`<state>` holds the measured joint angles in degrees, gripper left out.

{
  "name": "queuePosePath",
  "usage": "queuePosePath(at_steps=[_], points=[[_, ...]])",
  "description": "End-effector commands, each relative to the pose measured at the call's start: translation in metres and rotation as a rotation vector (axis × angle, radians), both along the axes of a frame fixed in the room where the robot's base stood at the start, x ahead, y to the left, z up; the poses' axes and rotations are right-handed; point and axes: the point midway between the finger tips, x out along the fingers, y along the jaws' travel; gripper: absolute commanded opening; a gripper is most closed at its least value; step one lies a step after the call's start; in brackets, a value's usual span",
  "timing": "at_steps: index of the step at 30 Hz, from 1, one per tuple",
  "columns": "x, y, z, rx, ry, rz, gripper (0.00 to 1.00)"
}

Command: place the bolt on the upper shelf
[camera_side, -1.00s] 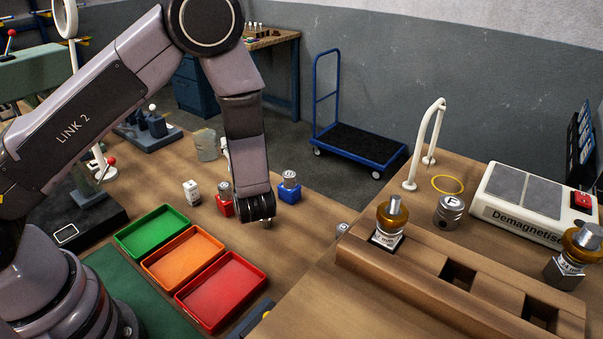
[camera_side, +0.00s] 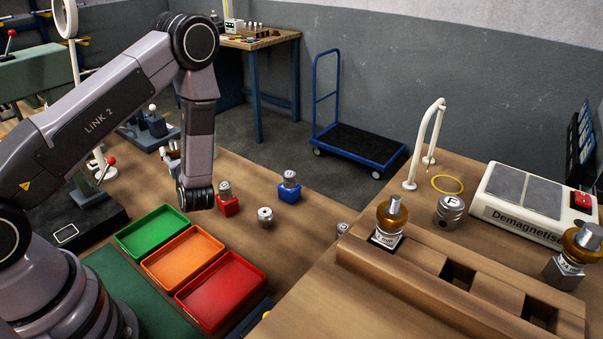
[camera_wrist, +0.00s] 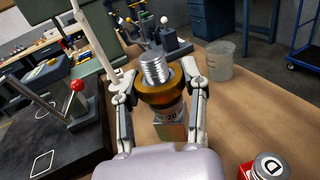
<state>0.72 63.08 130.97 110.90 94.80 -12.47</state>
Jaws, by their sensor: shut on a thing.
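The bolt (camera_wrist: 158,73) is in my gripper (camera_wrist: 160,88) in the wrist view. It has a threaded silver top, a brass collar, a pale band marked 20 and a block-like lower end. The fingers lie on both sides of its collar, and it looks roughly upright. I cannot identify the upper shelf for sure in either view.
Green (camera_side: 152,231), orange (camera_side: 182,257) and red (camera_side: 220,291) trays lie near my base. A red-based piece (camera_side: 228,203), a blue-based piece (camera_side: 289,191) and a silver cylinder (camera_side: 265,217) stand nearby. A clear beaker (camera_wrist: 220,61) stands beyond the bolt. A slotted wooden rack (camera_side: 425,263) is at right.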

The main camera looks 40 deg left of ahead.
Motion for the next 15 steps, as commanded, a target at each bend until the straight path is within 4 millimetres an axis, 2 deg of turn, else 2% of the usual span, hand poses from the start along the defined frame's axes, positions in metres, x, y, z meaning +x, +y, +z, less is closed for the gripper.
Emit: queuePosePath(at_steps=[1,3,6,10,15], points=[[-0.016,0.023,-0.008,0.002,-0.001,0.104,0.02],[-0.037,0.048,-0.019,0.002,-0.003,0.230,0.02],[-0.066,0.073,-0.031,0.003,-0.007,0.383,0.02],[-0.093,0.092,-0.042,0.004,-0.009,0.518,0.02],[-0.108,0.100,-0.057,0.004,-0.010,0.589,0.02]])
